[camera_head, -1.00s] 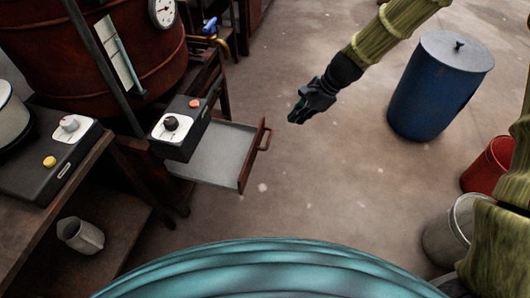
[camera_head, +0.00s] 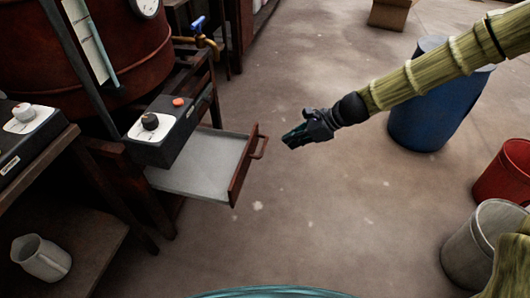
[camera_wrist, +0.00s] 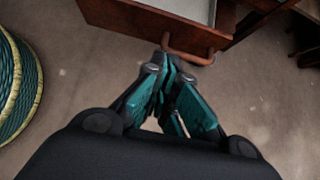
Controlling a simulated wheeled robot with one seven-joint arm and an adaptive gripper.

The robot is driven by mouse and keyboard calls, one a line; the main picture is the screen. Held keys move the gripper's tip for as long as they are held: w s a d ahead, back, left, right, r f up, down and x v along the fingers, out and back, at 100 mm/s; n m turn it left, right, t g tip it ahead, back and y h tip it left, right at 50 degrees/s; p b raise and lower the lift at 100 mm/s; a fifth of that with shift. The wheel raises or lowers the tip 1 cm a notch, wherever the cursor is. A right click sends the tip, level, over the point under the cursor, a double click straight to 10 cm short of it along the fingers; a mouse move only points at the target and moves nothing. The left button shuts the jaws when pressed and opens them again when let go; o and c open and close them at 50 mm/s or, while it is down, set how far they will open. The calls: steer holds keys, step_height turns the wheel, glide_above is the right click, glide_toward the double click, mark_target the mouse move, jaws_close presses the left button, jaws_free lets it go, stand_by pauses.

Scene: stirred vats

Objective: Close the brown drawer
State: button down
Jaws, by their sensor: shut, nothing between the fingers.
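The brown drawer (camera_head: 236,172) stands pulled out of its frame below a dark control box, in the middle left of the head view. Its pale inner tray is empty, and a brown bar handle (camera_head: 260,147) sticks out from its front. My gripper (camera_head: 289,140) is shut and empty, a little to the right of the handle and pointing toward it. In the wrist view the drawer front (camera_wrist: 150,22) is at the top, and the handle (camera_wrist: 190,56) lies just beyond my fingertips (camera_wrist: 168,62). I cannot tell whether they touch it.
A control box (camera_head: 160,135) with a black knob and orange button sits above the drawer. A blue barrel (camera_head: 425,110), a red bucket (camera_head: 503,175) and a grey bucket (camera_head: 478,245) stand at the right. A metal jug (camera_head: 40,258) is at lower left. Floor right of the drawer is clear.

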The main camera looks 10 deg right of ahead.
steer(key=b, duration=0.5)
glide_toward(248, 155)
step_height(248, 155, down, 4)
steer(key=d, duration=0.1)
steer(key=shift+w+a+r+b, duration=0.1)
steer(key=shift+w+a+b, duration=0.2)
steer(key=shift+a, duration=0.35)
steer(key=shift+w+a+b, duration=0.2)
steer(key=shift+a+b, duration=0.15)
steer(key=shift+a, duration=0.25)
steer(key=shift+w+a+r+b, duration=0.1)
steer(key=shift+w+a+b, duration=0.2)
steer(key=shift+a, duration=0.35)
steer(key=shift+a, duration=0.1)
